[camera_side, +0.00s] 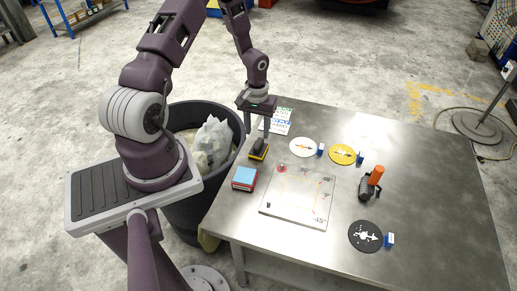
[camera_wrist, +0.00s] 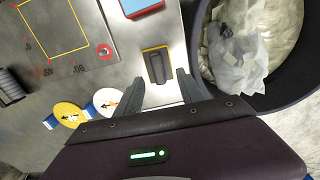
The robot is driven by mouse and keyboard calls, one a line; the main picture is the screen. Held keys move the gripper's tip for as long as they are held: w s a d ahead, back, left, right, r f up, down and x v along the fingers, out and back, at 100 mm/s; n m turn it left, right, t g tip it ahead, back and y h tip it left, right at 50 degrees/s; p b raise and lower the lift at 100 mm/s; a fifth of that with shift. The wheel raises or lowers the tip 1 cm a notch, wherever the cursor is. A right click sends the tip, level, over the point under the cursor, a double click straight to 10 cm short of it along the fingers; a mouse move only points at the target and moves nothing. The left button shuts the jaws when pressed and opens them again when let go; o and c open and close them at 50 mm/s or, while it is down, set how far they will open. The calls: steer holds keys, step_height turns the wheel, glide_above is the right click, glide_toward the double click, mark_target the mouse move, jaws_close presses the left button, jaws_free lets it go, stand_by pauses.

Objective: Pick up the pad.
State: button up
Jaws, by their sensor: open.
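A black block with a ridged top on a yellow-edged base (camera_side: 258,153) sits near the left edge of the metal table; it also shows in the wrist view (camera_wrist: 157,66). A red block with a light blue top (camera_side: 244,177) lies nearer the camera; its edge shows at the top of the wrist view (camera_wrist: 142,6). Which of these is the pad, I cannot tell for sure. My gripper (camera_side: 261,132) is open above the black block. In the wrist view its fingertips (camera_wrist: 161,80) point at the block's near end, one to each side. Nothing is held.
A white marked plate (camera_side: 299,212) lies right of the blocks. White (camera_side: 297,148), yellow (camera_side: 341,153) and black (camera_side: 363,238) discs and an orange-handled tool (camera_side: 375,177) stand around it. A black bin (camera_side: 188,205) with a clear bag is beside the table. The table's right side is clear.

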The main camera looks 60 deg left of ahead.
mark_target(258, 143)
steer(key=f, duration=0.6)
steer(key=shift+w+f, duration=0.2)
steer(key=shift+f, duration=0.1)
jaws_close()
